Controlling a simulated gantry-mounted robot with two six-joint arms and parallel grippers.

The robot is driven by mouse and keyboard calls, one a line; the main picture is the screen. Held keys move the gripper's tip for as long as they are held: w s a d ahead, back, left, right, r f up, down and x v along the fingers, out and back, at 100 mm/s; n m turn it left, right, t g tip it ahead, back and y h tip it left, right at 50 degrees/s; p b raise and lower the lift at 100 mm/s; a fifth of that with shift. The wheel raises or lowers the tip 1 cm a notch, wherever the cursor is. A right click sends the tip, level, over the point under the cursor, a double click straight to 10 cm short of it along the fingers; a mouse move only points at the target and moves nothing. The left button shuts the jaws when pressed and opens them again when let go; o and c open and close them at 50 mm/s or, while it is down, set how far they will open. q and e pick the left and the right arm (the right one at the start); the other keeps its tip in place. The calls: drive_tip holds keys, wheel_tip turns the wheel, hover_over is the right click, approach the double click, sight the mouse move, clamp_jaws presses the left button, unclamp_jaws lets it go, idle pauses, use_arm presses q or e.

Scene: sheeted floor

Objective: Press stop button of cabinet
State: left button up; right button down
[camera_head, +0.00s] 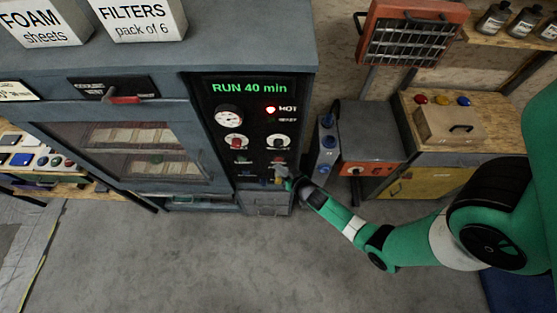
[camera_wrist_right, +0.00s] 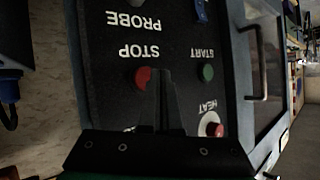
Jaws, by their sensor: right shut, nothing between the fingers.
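The blue-grey cabinet (camera_head: 255,35) stands at the left and middle of the head view. Its black control panel (camera_head: 253,110) shows "RUN 40 min" and a lit red HOT lamp. In the right wrist view the panel appears upside down, with the red stop button (camera_wrist_right: 142,77) and the green start button (camera_wrist_right: 207,72). My right gripper (camera_head: 281,173) is at the panel's lower right. Its fingers (camera_wrist_right: 161,75) are shut and empty, partly covering the stop button's edge. Whether they touch it I cannot tell. My left gripper is not in view.
A red-and-white heat knob (camera_wrist_right: 211,124) sits beside the fingers in the wrist view. The cabinet's glass door (camera_head: 130,150) is closed. Right of the cabinet stand an orange-fronted unit (camera_head: 370,168) and a wooden bench (camera_head: 480,115). The floor (camera_head: 200,260) in front is clear.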

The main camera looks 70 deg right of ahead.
idle(0.7)
drive_tip(key=shift+w+d+p, duration=0.15)
drive_tip(key=shift+d+p, duration=0.25)
drive_tip(key=shift+w+d+p, duration=0.1)
drive_tip(key=shift+d+p, duration=0.3)
idle(0.5)
drive_tip(key=shift+s+a+b, duration=0.25)
drive_tip(key=shift+a+b, duration=0.5)
drive_tip(key=shift+b, duration=0.25)
